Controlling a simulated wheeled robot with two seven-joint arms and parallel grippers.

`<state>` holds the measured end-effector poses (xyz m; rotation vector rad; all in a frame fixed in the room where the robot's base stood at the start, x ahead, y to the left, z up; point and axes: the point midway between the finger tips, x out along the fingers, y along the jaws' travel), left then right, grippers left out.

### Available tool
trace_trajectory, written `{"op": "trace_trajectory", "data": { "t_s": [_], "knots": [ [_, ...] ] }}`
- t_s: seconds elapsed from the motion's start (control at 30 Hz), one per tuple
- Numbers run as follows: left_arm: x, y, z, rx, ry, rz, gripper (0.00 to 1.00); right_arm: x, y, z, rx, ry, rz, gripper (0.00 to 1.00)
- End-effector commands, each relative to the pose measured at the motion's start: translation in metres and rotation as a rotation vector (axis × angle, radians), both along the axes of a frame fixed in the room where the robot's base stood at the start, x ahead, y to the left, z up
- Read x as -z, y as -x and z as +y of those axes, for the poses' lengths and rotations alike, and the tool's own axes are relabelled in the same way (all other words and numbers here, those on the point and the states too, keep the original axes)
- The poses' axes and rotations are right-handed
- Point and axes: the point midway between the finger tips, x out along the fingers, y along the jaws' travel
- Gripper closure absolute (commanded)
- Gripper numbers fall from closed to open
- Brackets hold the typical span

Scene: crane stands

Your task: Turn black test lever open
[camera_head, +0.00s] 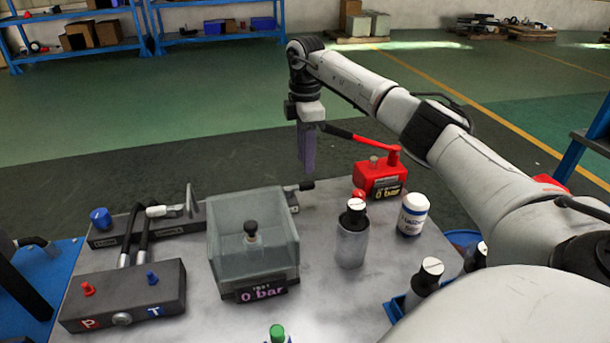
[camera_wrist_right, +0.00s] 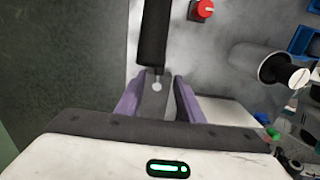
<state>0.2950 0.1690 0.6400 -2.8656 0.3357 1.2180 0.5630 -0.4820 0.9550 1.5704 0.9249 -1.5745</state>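The black test lever (camera_head: 306,185) sticks out at the right of the clear test box (camera_head: 253,240), whose display reads "0 bar". My right gripper (camera_head: 307,170) points down with purple fingers just above or behind the lever. The fingers (camera_wrist_right: 158,82) stand apart on either side of the lever's line; contact cannot be told. My left gripper is not in view.
A red pump (camera_head: 380,178) with a red handle and "0 bar" display stands close right of my gripper. Grey bottle (camera_head: 351,240) and white bottle (camera_head: 413,214) stand nearby. A black valve block (camera_head: 122,295) with hoses is at left. Bare metal tabletop (camera_head: 335,300) lies in front.

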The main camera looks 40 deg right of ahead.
Motion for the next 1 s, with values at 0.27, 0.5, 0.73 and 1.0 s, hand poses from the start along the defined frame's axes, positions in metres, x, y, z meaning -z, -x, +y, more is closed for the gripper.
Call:
{"op": "trace_trajectory", "data": {
  "t_s": [0.27,0.5,0.73,1.0],
  "knots": [
    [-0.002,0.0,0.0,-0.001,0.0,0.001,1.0,0.05,0.0,0.001,-0.002,-0.001,0.002,0.66],
    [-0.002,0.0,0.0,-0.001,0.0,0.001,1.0,0.066,0.0,0.001,-0.004,0.0,-0.001,0.66],
    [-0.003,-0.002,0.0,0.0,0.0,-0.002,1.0,0.067,0.0,0.001,-0.004,0.0,-0.001,0.66],
    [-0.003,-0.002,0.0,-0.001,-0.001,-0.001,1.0,0.067,0.0,0.001,-0.004,-0.001,-0.002,1.0]
  ]
}}
